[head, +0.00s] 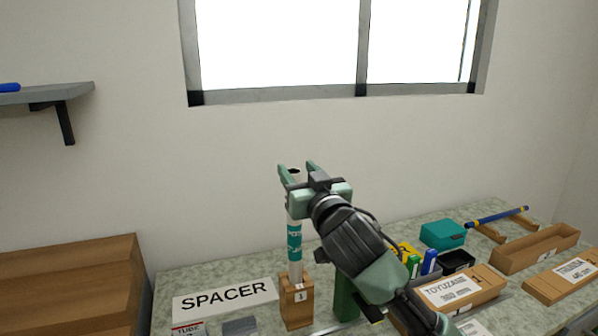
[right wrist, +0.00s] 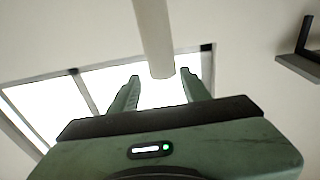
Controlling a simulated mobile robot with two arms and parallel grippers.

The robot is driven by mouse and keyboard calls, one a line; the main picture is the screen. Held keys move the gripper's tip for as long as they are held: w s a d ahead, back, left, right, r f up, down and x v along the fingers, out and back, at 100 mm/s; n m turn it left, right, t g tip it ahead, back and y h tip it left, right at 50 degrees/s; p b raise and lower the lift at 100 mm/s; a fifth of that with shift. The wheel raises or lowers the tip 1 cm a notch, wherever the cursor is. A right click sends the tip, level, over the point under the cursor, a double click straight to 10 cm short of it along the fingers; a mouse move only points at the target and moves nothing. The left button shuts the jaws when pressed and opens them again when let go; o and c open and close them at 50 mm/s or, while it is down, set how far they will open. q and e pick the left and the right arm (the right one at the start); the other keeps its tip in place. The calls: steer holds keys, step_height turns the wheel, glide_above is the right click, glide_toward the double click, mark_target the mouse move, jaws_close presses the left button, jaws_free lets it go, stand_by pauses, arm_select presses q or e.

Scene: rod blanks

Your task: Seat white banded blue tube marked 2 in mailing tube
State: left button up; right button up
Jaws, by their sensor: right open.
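The mailing tube, white with a teal label (head: 294,240), stands upright in a wooden block (head: 298,307) with a small numbered tag. A dark round opening shows at its top. My right gripper (head: 297,168) is open at the tube's top, its fingers apart on either side. In the right wrist view the pale tube (right wrist: 154,40) ends between the open fingers (right wrist: 160,85), with gaps on both sides. I cannot identify a white banded blue tube marked 2. A blue tube with yellow bands (head: 497,215) lies on wooden rests at the back right. My left gripper is not in view.
A teal box (head: 443,234), a black tray (head: 457,261) and cardboard boxes (head: 460,290) crowd the right. A blue item (head: 9,87) lies on the wall shelf (head: 50,94). Wooden steps (head: 75,265) stand at left.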

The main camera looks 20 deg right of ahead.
steer(key=s+b, duration=0.1)
steer(key=s, duration=0.6)
steer(key=shift+s+d+f+b, duration=0.15)
steer(key=shift+s+f+b, duration=0.15)
steer(key=shift+s+f, duration=0.15)
